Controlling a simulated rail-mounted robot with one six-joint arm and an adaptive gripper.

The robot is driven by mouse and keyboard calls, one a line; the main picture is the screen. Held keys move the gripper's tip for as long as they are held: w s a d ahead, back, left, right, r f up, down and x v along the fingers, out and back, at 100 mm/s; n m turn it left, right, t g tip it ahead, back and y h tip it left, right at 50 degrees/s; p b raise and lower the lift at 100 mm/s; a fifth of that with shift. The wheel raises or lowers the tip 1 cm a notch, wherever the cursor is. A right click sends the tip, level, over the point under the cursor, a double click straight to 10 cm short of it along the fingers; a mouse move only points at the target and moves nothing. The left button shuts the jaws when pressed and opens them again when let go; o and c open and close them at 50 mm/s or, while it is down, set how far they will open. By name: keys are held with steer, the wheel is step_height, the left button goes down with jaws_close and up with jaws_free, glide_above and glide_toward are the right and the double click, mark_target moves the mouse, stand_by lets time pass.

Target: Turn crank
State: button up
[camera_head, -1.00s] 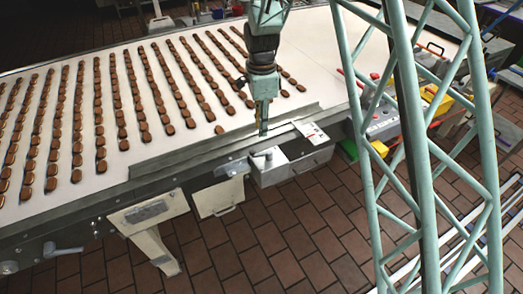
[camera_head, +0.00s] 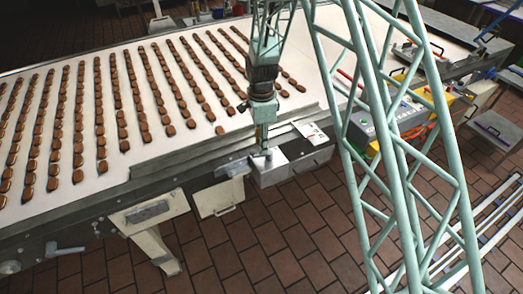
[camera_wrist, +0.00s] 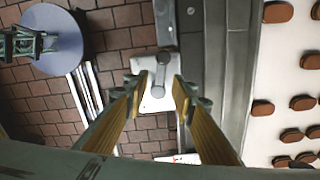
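The crank is a small grey lever with round ends (camera_wrist: 163,64) on a pale box at the conveyor's front side. In the wrist view it lies ahead of and between my fingertips. In the head view the box (camera_head: 270,176) hangs at the conveyor edge, and the crank (camera_head: 268,158) is partly hidden by my gripper. My gripper (camera_wrist: 159,84) points down over the crank with its two yellow-sided fingers spread apart. The fingers look empty. It also shows in the head view (camera_head: 263,146). I cannot tell whether a fingertip touches the crank.
The white conveyor (camera_head: 160,105) carries rows of brown biscuits beside my gripper, with a raised metal rail (camera_head: 215,150) along its front edge. A control box (camera_head: 375,128) stands to the right. The brick floor (camera_head: 240,240) in front is clear.

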steer(key=shift+f, duration=2)
jaws_close()
